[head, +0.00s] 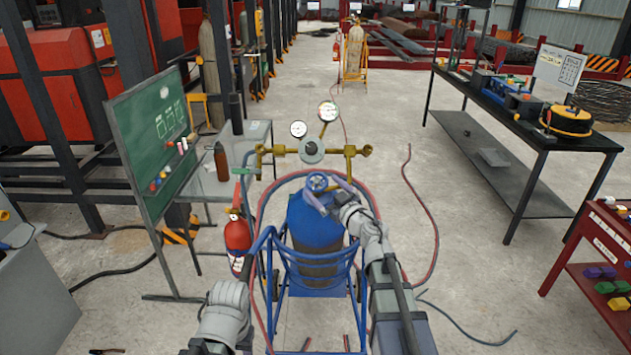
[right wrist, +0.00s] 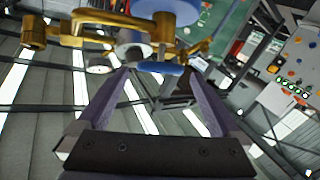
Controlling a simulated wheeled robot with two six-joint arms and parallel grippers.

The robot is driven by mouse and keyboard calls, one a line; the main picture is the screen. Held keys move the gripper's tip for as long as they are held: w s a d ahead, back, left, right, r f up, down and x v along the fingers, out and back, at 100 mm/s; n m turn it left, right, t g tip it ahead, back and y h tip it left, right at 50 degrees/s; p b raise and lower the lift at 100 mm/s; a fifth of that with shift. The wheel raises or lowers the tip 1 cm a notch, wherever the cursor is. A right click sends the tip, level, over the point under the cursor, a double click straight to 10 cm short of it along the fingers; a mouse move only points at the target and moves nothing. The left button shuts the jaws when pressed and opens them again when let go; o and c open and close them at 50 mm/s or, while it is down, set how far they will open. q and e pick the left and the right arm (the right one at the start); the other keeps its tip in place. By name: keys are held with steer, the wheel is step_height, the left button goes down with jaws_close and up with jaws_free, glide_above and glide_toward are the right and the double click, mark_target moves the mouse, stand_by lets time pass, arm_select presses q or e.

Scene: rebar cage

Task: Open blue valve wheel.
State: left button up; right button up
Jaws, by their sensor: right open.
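The blue valve wheel (head: 317,181) sits on top of the blue gas cylinder (head: 314,226), just below the brass regulator (head: 310,150). My right gripper (head: 322,188) is at the wheel, its two purple-grey fingers apart, one on each side of it in the picture. In the right wrist view the wheel (right wrist: 160,68) shows nearly edge-on near the tips of my open right gripper (right wrist: 160,76). I cannot tell whether the fingers touch it. My left arm shows at the lower left of the head view, but its gripper does not show.
The cylinder stands in a blue cart (head: 312,262) with red and blue hoses. Two gauges (head: 328,111) rise above the regulator. A red extinguisher (head: 237,240) and a green board (head: 152,140) stand left.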

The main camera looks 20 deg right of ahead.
mark_target(318, 183)
steer(key=x, duration=0.5)
steer(key=shift+w, duration=0.1)
